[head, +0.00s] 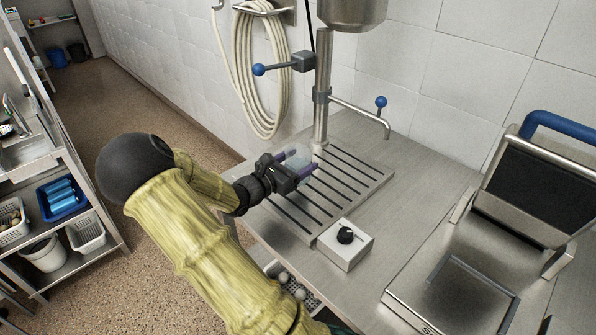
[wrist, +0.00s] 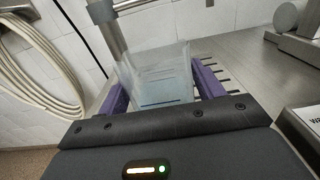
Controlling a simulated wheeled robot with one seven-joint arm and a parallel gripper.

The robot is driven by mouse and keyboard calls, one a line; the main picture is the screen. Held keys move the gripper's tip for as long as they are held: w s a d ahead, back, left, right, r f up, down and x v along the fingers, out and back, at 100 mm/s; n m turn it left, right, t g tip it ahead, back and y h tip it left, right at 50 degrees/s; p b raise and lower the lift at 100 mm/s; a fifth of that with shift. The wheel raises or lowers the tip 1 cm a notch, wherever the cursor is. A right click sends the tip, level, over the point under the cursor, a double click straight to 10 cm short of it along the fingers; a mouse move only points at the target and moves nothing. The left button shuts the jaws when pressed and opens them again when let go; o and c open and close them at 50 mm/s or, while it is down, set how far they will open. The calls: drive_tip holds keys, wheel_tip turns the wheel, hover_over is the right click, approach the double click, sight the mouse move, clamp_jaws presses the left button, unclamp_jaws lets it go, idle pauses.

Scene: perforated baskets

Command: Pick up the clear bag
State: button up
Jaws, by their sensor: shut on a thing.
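The clear bag (wrist: 160,78) is see-through with a pale blue-grey tint and stands between the two purple fingers of my gripper (wrist: 160,95) in the wrist view. My gripper (head: 299,167) is shut on the bag over the slotted metal drain tray (head: 372,182) in the head view. There the bag (head: 293,158) is a faint pale shape between the fingers. I cannot tell whether the bag touches the tray.
A metal tap post (head: 322,95) with blue-knobbed levers rises behind the tray. A white box with a black knob (head: 347,245) sits in front. A steel machine with a blue handle (head: 558,128) stands at right. A coiled hose (head: 262,70) hangs on the wall.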

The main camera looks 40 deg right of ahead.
sight(298, 149)
wheel_tip(298, 149, up, 6)
drive_tip(key=shift+r, duration=0.1)
idle(0.6)
